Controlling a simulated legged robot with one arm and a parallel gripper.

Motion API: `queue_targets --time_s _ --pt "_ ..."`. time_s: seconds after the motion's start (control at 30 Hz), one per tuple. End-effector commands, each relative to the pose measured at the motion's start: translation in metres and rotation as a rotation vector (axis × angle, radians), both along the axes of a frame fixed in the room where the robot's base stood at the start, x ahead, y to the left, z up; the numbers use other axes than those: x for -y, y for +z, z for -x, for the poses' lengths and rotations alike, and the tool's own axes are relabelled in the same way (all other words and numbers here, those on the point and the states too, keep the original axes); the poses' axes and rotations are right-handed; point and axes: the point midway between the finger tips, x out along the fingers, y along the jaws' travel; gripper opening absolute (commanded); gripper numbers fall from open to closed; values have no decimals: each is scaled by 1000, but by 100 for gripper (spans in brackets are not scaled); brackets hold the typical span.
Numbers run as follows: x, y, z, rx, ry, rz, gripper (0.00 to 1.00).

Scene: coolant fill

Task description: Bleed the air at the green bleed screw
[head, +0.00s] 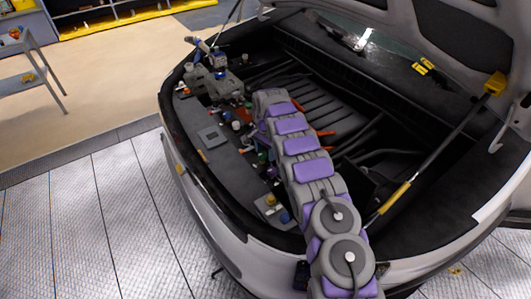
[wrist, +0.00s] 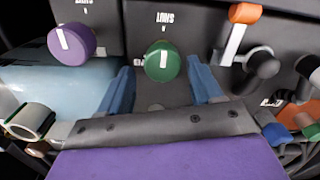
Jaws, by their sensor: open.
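The green bleed screw (wrist: 163,62) is a round green knob with a white line mark, in the middle of the wrist view. My gripper (wrist: 160,66) is open, its two blue fingers pointing at the knob. One finger is on each side of it, with a visible gap on both sides. I cannot tell how far the fingertips are in depth from the knob. Upside-down lettering is on the dark panel (wrist: 188,14) above the knob. In the head view my arm reaches into the vehicle's open front bay, and the gripper's end is not clear there.
A purple knob (wrist: 72,44) sits left of the green one. An orange-handled lever (wrist: 244,14) and a black knob (wrist: 263,64) are close on the right. In the head view, the raised hood (head: 440,40) and a prop strut (head: 440,145) stand right of my arm.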

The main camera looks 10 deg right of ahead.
Motion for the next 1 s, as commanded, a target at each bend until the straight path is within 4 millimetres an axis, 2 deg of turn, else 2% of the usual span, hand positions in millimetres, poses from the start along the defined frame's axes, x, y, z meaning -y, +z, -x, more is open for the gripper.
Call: queue_targets --time_s 0.33,0.9,1.0 --pt "3 -3 0 2 0 -4 64" --pt "1 -3 1 -1 1 -2 9" --pt "0 -3 1 -2 4 -3 9"
